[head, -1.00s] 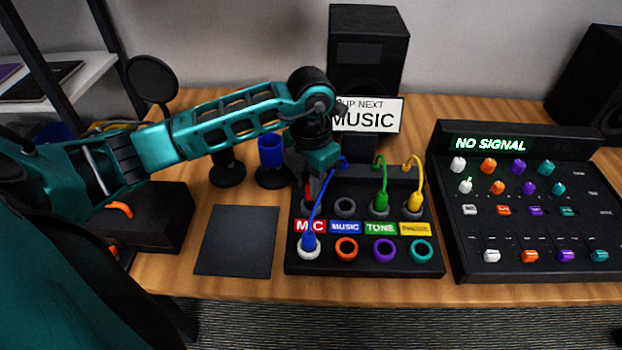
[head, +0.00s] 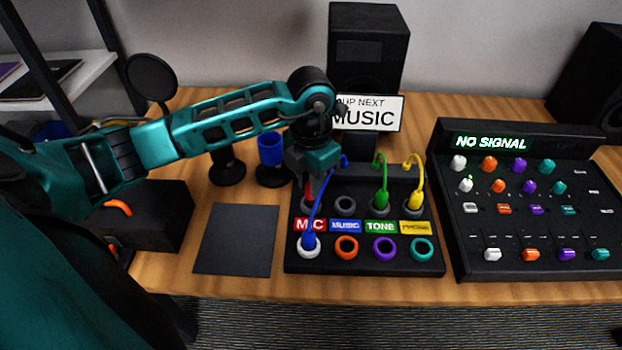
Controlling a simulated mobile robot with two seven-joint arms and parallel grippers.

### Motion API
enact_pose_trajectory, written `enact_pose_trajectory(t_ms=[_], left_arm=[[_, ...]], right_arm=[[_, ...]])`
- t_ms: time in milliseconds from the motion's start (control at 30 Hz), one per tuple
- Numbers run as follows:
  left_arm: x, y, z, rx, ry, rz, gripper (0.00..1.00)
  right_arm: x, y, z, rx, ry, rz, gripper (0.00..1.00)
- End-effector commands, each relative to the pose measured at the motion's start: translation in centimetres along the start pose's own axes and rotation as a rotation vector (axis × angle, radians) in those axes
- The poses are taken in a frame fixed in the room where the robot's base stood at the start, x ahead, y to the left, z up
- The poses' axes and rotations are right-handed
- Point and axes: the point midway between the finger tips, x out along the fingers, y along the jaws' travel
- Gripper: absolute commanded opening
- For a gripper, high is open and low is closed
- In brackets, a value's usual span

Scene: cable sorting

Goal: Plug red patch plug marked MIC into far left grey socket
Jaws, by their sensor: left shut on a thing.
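The red MIC plug (head: 308,190) shows as a small strip of red above the MIC label (head: 310,225), at the far left grey socket (head: 308,209) of the black patch panel (head: 365,265). My left gripper (head: 312,178) is over that socket, shut on the red plug. The gripper and the blue cable hide most of the plug, so I cannot tell how deep it sits. A blue plug (head: 308,242) stands in the near left white-ringed socket, its cable arching up past the gripper. My right gripper is not in view.
Green (head: 381,199) and yellow (head: 416,201) plugs stand in the back row. The MUSIC label's back socket (head: 345,204) is empty. A mixer (head: 530,215) reading NO SIGNAL is right. A dark mat (head: 237,240) lies bare on the left. A blue cup (head: 271,150) stands behind.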

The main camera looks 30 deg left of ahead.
Motion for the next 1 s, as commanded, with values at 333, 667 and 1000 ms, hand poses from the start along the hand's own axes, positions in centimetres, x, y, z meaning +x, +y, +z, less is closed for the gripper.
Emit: enact_pose_trajectory(t_ms=[333,667,1000], left_arm=[[0.4,0.0,0.0,0.0,-0.001,0.0,0.0],[1.0,0.0,0.0,0.0,-0.001,0.0,0.0],[1.0,0.0,0.0,0.0,-0.001,0.0,0.0]], right_arm=[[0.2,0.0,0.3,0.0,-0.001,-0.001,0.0],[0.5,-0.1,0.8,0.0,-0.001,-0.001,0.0],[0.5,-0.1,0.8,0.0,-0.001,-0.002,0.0]])
